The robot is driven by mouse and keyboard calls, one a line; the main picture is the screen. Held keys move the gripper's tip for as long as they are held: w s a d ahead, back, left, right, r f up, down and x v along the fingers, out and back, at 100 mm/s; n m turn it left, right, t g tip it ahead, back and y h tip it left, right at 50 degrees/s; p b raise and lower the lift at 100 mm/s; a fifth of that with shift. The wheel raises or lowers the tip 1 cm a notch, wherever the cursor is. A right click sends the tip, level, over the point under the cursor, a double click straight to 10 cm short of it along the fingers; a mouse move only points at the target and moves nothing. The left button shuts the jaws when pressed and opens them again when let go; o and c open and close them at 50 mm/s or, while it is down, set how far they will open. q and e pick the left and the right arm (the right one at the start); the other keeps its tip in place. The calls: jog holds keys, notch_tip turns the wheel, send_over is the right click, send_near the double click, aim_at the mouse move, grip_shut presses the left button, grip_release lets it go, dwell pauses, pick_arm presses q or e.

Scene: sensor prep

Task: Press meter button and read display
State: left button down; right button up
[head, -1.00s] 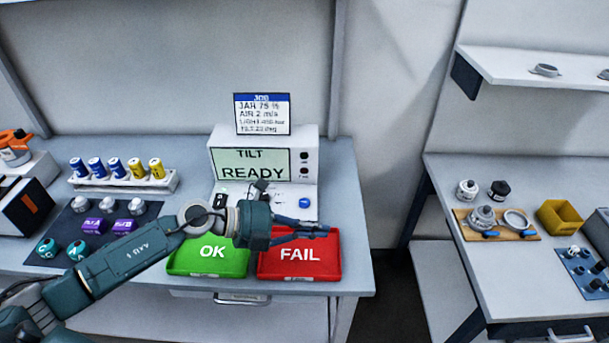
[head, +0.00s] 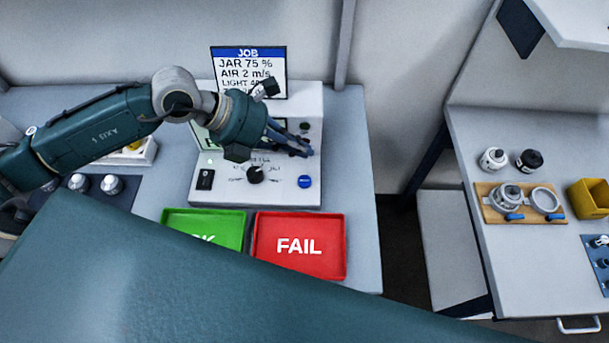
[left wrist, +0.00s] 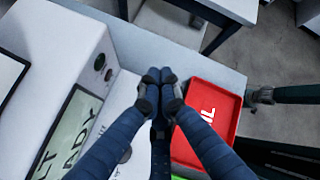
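The white meter (head: 312,110) stands on the left bench. Its sloped front has a blue round button (head: 305,181), a black knob (head: 255,174) and a black rocker switch (head: 205,180). My left gripper (head: 304,150) is shut and empty, above and behind the blue button, in front of the meter's upright face. Its closed fingertips also show in the left wrist view (left wrist: 160,76). The gripper hides most of the display in the head view. The left wrist view shows part of the green display (left wrist: 68,140), with the letters "LT" and "ADY". A dark gripper-like end (left wrist: 262,96), possibly my right one, shows there.
A job card (head: 249,72) reads JAR 75 %, AIR 2 m/s. A green OK tray (head: 190,219) and red FAIL tray (head: 335,235) lie in front of the meter. My own teal arm link covers the foreground. Another bench (head: 520,260) stands right, across a gap.

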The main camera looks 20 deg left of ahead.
pick_arm(q)
notch_tip(320, 180, down, 3)
jog(key=shift+w+f+b, duration=0.15)
jog(key=shift+b, duration=0.9)
jog(key=b, duration=0.4)
send_over(301, 180)
notch_tip(301, 180, down, 5)
jog(key=shift+r, duration=0.1)
jog(key=shift+f, duration=0.45)
pick_arm(e)
notch_tip(301, 180, down, 6)
jog(key=w, duration=0.1)
jog(key=shift+w+a, duration=0.2)
jog(key=shift+a, duration=0.15)
jog(key=shift+w+d, duration=0.1)
jog(key=shift+d, duration=0.15)
jog(key=shift+f, duration=0.1)
pick_arm(q)
jog(key=shift+f+b, duration=0.45)
jog(key=shift+b, duration=0.1)
pick_arm(e)
jog(key=shift+f, duration=0.45)
